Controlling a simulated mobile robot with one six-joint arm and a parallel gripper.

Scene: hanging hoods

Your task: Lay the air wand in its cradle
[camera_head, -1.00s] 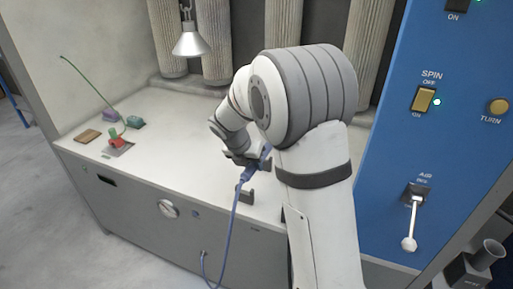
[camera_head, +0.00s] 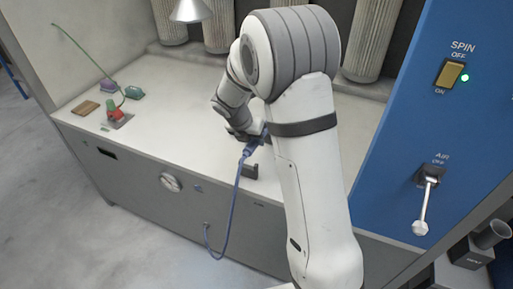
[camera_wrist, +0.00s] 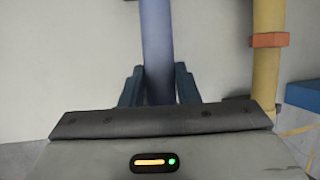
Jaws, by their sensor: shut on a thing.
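The air wand (camera_head: 252,146) is blue and hangs from my gripper (camera_head: 243,134) just above the front edge of the bench, with its blue hose running down the front. My arm hides part of it. In the wrist view the wand (camera_wrist: 157,45) is a blue-violet rod between the two dark blue fingers of my gripper (camera_wrist: 158,82), which is shut on it. A small dark bracket (camera_head: 250,171), which looks like the cradle, sits at the bench's front edge just below the wand. I cannot tell whether they touch.
The pale bench top (camera_head: 185,125) is mostly clear. The blue panel (camera_head: 400,140) with switches stands right. A yellow pipe (camera_wrist: 268,70) shows in the wrist view.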

